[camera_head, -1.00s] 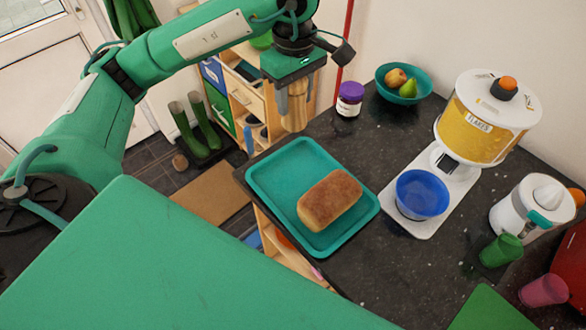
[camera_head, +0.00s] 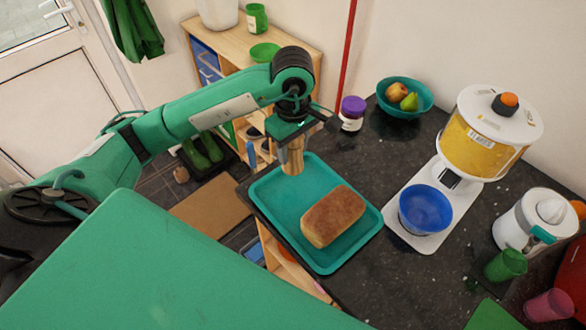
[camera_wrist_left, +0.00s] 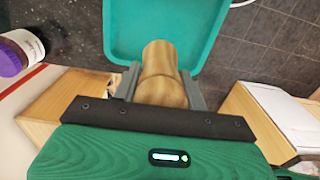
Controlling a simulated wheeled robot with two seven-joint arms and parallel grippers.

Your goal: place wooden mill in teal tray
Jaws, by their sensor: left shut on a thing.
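The wooden mill (camera_head: 292,158) is upright in my left gripper (camera_head: 284,152), which is shut on it. In the left wrist view the mill (camera_wrist_left: 162,75) sits between the two fingers of the gripper (camera_wrist_left: 158,84). In the head view the mill's lower end appears over the far corner of the teal tray (camera_head: 287,205). I cannot tell whether it touches the tray. The tray also shows in the left wrist view (camera_wrist_left: 125,25), beyond the mill. My right gripper is not in view.
A bread loaf (camera_head: 332,215) lies in the right part of the tray; its left part is bare. A purple-lidded jar (camera_head: 352,113) and a teal fruit bowl (camera_head: 420,88) stand behind. A flakes dispenser (camera_head: 485,135) with a blue bowl (camera_head: 425,209) stands right on the dark counter (camera_head: 385,285).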

